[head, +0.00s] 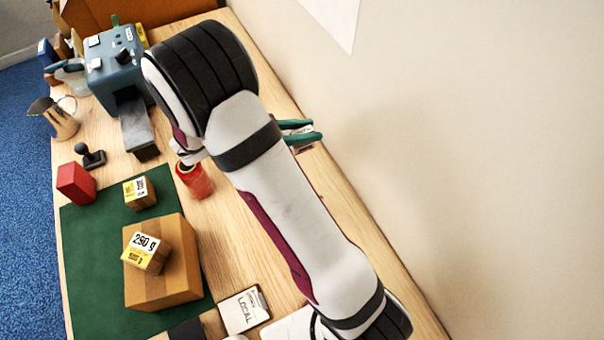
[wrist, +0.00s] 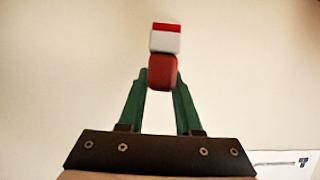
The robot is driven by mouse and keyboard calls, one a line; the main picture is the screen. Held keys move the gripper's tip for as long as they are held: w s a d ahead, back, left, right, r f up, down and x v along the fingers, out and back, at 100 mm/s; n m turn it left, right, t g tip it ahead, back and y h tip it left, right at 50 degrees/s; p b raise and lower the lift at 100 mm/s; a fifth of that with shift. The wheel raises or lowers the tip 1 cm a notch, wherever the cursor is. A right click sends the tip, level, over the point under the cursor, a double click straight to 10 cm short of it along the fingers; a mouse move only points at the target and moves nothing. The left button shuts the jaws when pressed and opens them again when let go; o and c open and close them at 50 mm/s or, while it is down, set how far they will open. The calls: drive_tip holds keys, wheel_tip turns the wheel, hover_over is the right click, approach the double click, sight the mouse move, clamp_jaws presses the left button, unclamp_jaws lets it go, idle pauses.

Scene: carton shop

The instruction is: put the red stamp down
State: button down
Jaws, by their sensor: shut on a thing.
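The red stamp (wrist: 163,72) shows in the wrist view as a rounded red block with a white part and a red band above it. My gripper (wrist: 161,82) is shut on it, with the green fingertips on either side of the red block. In the head view my gripper (head: 312,131) shows only as green fingers sticking out past the right side of my arm, near the wall. There the stamp is mostly hidden. The wrist view has only pale wall behind the stamp, with no surface visible under it.
A green mat (head: 85,270) holds a carton (head: 165,285) with a labelled small box (head: 147,250) on top, and another small box (head: 139,192). A red box (head: 76,182), black stamp (head: 90,155), red can (head: 194,181) and grey machine (head: 112,65) stand nearby. Bare wood shows beside the wall.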

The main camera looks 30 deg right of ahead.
wheel_tip(320, 180, down, 12)
drive_tip(key=shift+f, duration=0.15)
drive_tip(key=c, duration=0.6)
unclamp_jaws()
